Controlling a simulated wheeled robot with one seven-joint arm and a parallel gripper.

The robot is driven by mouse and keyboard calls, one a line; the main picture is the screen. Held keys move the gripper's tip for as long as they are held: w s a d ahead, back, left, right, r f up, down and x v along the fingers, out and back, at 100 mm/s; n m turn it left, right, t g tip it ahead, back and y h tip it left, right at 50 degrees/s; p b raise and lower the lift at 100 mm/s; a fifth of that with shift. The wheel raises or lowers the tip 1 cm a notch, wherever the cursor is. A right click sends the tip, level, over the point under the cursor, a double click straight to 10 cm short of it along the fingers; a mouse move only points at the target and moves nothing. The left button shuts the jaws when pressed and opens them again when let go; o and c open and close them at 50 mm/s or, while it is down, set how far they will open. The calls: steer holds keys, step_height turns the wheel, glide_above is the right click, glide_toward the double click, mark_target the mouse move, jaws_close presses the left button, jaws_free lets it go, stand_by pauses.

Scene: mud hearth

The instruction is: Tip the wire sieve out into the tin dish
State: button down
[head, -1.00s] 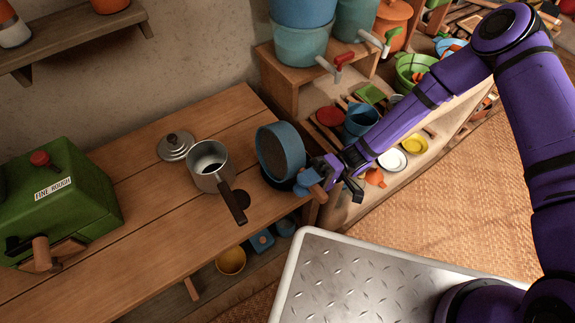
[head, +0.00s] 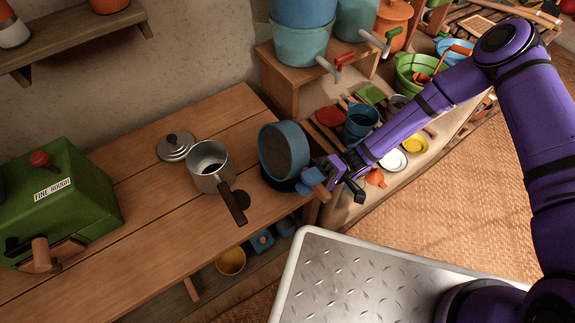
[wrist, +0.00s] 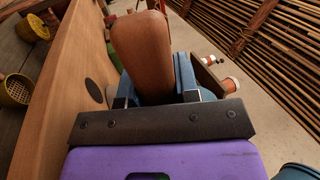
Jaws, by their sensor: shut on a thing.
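The wire sieve (head: 287,150) has a blue rim and grey mesh. It is tipped steeply on its side over the right end of the wooden bench, with its mesh face turned to the right. My gripper (head: 314,183) is shut on its brown handle, which also shows between the blue fingers in the wrist view (wrist: 142,52). A dark round dish (head: 272,183), probably the tin dish, is under the sieve and mostly hidden by it. I cannot see anything falling, nor whether the sieve still holds anything.
A steel saucepan (head: 209,169) with a dark handle stands left of the sieve, its lid (head: 176,147) behind it. A green mill box (head: 60,203) stands at the bench's left. Blue water buckets (head: 301,42) stand on a raised shelf behind.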

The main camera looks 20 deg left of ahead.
steer(key=shift+w+d, duration=0.1)
steer(key=shift+w, duration=0.05)
steer(key=shift+s+a+f+t+h, duration=0.15)
steer(key=shift+s+a+t+h, duration=0.25)
steer(key=shift+s+t+h, duration=0.25)
steer(key=shift+s+a+f+t+h, duration=0.1)
steer(key=shift+s+a+t+h, duration=0.35)
steer(key=shift+t, duration=0.3)
